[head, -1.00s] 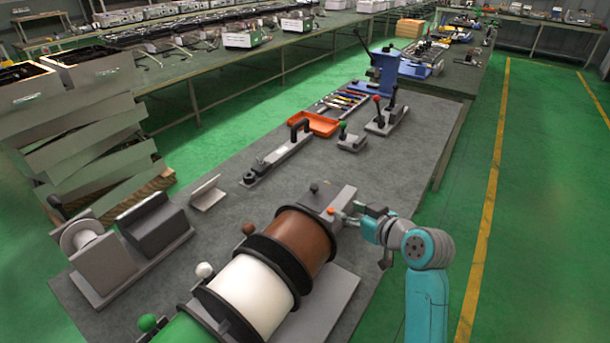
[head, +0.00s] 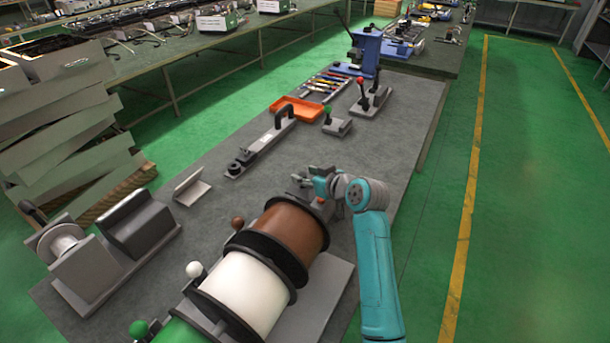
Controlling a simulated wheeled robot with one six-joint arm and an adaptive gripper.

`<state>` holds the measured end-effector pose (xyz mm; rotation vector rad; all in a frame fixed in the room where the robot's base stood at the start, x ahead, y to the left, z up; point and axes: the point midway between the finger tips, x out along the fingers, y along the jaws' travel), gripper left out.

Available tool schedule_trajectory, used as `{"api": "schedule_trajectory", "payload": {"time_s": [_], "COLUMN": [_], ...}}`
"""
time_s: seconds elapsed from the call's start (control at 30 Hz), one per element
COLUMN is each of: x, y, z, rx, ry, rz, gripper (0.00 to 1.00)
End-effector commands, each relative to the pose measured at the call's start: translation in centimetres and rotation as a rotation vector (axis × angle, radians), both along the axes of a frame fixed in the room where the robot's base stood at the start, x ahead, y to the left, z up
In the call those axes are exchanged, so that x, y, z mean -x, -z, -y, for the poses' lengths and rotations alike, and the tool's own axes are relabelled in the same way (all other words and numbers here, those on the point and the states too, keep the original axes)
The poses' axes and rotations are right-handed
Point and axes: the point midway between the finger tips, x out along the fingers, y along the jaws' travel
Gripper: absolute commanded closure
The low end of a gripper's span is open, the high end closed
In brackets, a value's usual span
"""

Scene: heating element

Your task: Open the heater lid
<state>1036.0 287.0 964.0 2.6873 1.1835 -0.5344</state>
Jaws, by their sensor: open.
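My gripper (head: 306,181) is at the end of the teal arm, above the bench just beyond the brown spool, with its jaws open and empty. No part is clearly marked as the heater lid. A dark grey rounded box (head: 140,222) with a closed-looking top stands at the bench's left end, well left of my gripper. A long flat grey device (head: 262,150) with a black arched handle (head: 285,114) lies beyond my gripper, up and to the left. I cannot tell which of these carries the lid.
Brown (head: 288,230) and white (head: 245,285) spools stand in front. A small angled plate (head: 192,186), an orange tray (head: 297,110), a green-knobbed lever block (head: 337,125) and a red-knobbed one (head: 370,98) sit on the bench (head: 245,195). Bare bench lies left of my gripper.

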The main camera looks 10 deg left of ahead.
Motion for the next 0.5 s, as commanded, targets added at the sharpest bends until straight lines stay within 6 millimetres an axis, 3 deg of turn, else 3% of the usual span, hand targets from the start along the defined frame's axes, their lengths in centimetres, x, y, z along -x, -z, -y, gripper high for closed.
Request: {"api": "schedule_trajectory", "payload": {"time_s": [0.4, 0.5], "x": [-0.46, -0.46], "y": [0.33, 0.33], "z": [-0.55, -0.54], "rx": [0.001, 0.001], "ry": [0.000, 0.000], "rz": [0.001, 0.001], "gripper": [0.50, 0.75]}}
